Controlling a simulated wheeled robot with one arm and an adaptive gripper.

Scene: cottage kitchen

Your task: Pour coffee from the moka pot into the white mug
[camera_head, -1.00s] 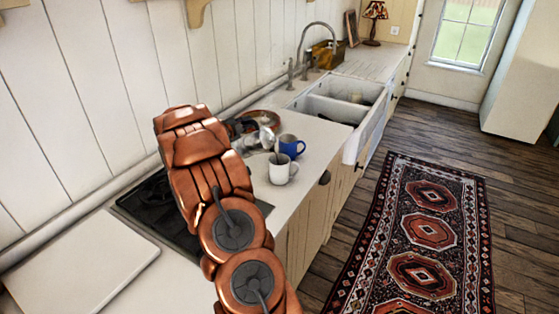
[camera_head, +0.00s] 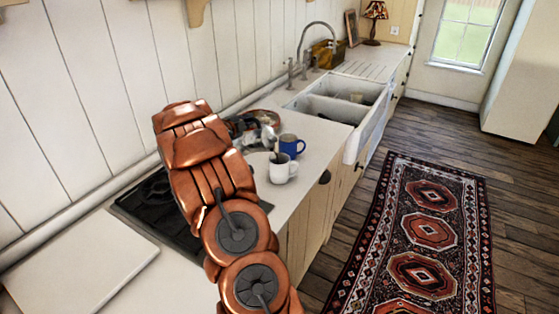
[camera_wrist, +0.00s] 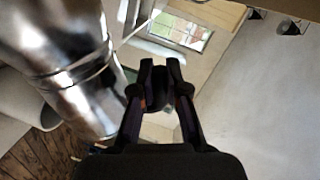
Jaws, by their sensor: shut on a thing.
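The white mug (camera_head: 284,171) stands on the counter near its front edge, right of my arm. A narrow dark strip shows above its rim; I cannot tell what it is. The shiny metal moka pot (camera_wrist: 70,60) fills the left of the wrist view and looks slanted there. In the head view a small silver part of it (camera_head: 268,136) shows behind the white mug. My gripper (camera_wrist: 158,75) is shut on the moka pot, apparently at its dark handle, which the fingers mostly hide. My arm hides most of the gripper in the head view.
A blue mug (camera_head: 291,146) stands just behind the white mug. A copper-coloured pan (camera_head: 262,116) lies further back by the wall. The dark hob (camera_head: 150,205) and a white board (camera_head: 80,270) are at the left. The sink (camera_head: 345,105) lies beyond.

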